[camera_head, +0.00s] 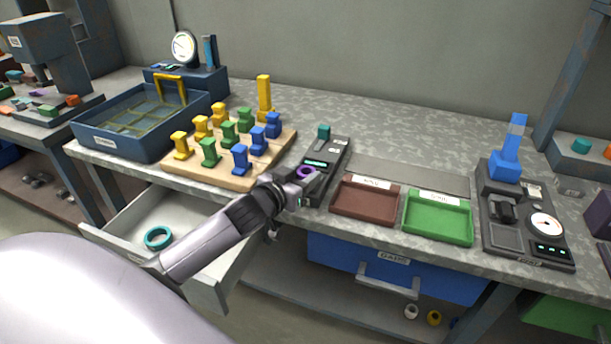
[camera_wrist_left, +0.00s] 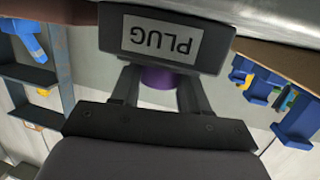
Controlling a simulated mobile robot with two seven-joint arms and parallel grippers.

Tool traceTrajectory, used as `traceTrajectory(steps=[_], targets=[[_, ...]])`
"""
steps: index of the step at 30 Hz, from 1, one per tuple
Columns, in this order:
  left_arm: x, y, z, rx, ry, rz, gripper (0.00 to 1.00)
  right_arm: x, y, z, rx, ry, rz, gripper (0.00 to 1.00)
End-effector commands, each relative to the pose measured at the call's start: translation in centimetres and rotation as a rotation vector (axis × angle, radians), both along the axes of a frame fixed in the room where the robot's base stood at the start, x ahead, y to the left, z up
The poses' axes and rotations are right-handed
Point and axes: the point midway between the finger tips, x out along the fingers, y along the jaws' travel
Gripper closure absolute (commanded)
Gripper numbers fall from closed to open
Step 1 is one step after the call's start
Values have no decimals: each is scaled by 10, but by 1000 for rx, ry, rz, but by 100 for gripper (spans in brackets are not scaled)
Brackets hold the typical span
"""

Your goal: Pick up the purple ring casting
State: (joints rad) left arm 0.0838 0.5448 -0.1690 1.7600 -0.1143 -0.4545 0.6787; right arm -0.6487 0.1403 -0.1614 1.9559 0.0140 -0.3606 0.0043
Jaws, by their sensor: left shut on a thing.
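The purple ring casting (camera_head: 304,172) is at the front part of the dark plug gauge (camera_head: 324,165) on the bench. My left gripper (camera_head: 302,182) is at the ring and shut on it. In the left wrist view the purple ring (camera_wrist_left: 158,78) shows between the two fingers (camera_wrist_left: 157,88), right beside the block labelled PLUG (camera_wrist_left: 160,40). The block hides part of the ring, so I cannot tell whether it touches the gauge. My right gripper is not in view.
A wooden board (camera_head: 178,174) with yellow, green and blue pegs stands left of the gauge. Brown (camera_head: 364,215) and green trays (camera_head: 437,236) lie to its right. An open drawer (camera_head: 205,285) below holds a teal ring (camera_head: 158,237). A dial gauge (camera_head: 510,250) stands farther right.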

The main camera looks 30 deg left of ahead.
Motion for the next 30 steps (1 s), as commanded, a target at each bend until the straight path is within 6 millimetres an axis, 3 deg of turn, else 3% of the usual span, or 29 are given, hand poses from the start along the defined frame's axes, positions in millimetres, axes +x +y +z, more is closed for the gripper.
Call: traceTrajectory(steps=[5, 11, 14, 24, 30], targets=[[0, 0, 3, 0, -2, 0, 92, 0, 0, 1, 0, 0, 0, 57], [1, 0, 24, 1, -5, 0, 92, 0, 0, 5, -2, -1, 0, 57], [1, 0, 44, 2, -7, 0, 92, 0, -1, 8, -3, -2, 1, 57], [1, 0, 141, 2, -9, 0, 92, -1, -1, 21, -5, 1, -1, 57], [0, 0, 181, 1, -5, 1, 92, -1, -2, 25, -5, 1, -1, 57]])
